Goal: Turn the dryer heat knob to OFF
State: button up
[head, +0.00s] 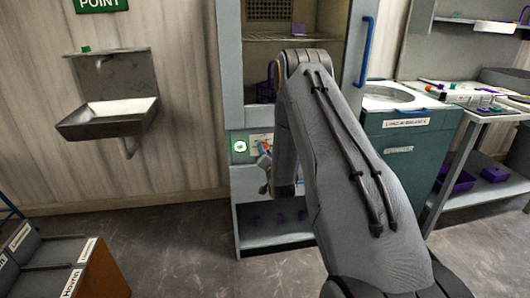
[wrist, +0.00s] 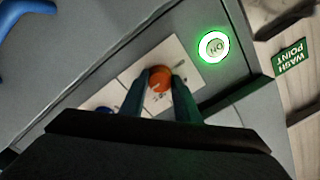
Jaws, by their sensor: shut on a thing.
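The dryer is the tall grey cabinet (head: 230,60) in the head view, with a control panel low on its front. In the wrist view, an orange knob (wrist: 160,78) sits on a pale plate (wrist: 185,65). My gripper (wrist: 160,88) is shut on this knob, one finger on each side. In the head view my gripper (head: 264,158) is at the panel, mostly hidden by my arm. The knob's markings and pointer position cannot be read. A round green-lit button (wrist: 213,47), lettered ON, is beside the plate; it also shows in the head view (head: 239,146).
A blue knob (wrist: 104,110) is partly hidden beside my gripper. The dryer door with its blue handle (head: 365,50) stands open at the right. A sink (head: 110,120) hangs at the left; a lidded tank (head: 405,135) stands at the right.

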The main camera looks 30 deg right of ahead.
jog(key=shift+n, duration=0.4)
jog(key=shift+a+n+h+b, duration=0.15)
jog(key=shift+n+b, duration=0.9)
jog(key=shift+n, duration=4.6)
jog(key=shift+d+n+h+b, duration=0.2)
jog(key=shift+n+b, duration=0.85)
jog(key=shift+n, duration=4.65)
jog(key=shift+a+n+h+b, duration=0.2)
jog(key=shift+n+b, duration=0.85)
jog(key=shift+n, duration=4.6)
jog(key=o, duration=1)
jog(key=shift+o, duration=0.2)
